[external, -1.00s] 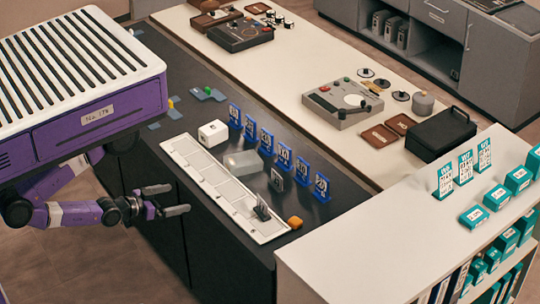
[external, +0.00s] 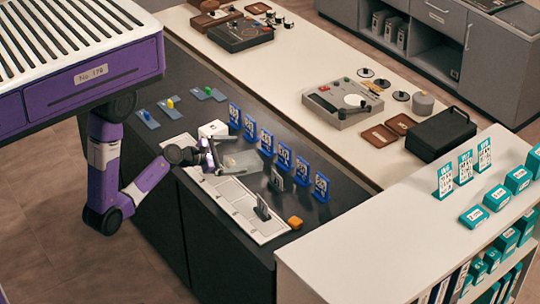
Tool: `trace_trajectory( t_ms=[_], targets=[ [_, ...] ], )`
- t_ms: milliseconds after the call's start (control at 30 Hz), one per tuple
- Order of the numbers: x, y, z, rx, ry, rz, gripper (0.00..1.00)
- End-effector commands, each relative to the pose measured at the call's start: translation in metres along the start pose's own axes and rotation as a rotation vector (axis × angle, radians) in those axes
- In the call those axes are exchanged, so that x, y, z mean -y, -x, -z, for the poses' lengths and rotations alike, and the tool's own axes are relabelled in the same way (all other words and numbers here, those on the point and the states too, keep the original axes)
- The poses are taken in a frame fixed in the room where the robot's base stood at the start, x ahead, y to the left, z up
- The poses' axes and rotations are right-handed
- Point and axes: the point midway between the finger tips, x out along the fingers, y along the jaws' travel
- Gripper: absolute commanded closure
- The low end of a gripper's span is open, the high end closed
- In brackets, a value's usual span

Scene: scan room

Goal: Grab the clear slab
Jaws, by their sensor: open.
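The clear slab (external: 250,161) is a pale see-through block lying on the dark counter, beside the far edge of the white sectioned tray (external: 262,228). My gripper (external: 221,163) is over the tray, at the left side of the slab. Its jaws are open, and they partly cover the slab's near left part. I cannot tell whether a finger touches the slab or whether it lies between the fingers.
A white cube (external: 213,130) stands just behind my gripper. Several blue number cards (external: 284,157) stand in a row beyond the slab. A grey card (external: 276,180) stands to its right. An orange block (external: 295,222) lies near the tray's right end.

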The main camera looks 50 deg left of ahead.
Motion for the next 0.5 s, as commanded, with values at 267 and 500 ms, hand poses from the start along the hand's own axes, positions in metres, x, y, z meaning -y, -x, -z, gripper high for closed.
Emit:
trace_trajectory(
  t_ms=[267, 500],
  targets=[
    [-0.013, -0.010, 0.072, -0.048, 0.438, 0.051, 0.00],
    [-0.016, -0.008, 0.079, -0.061, 0.511, 0.061, 0.00]
  ],
)
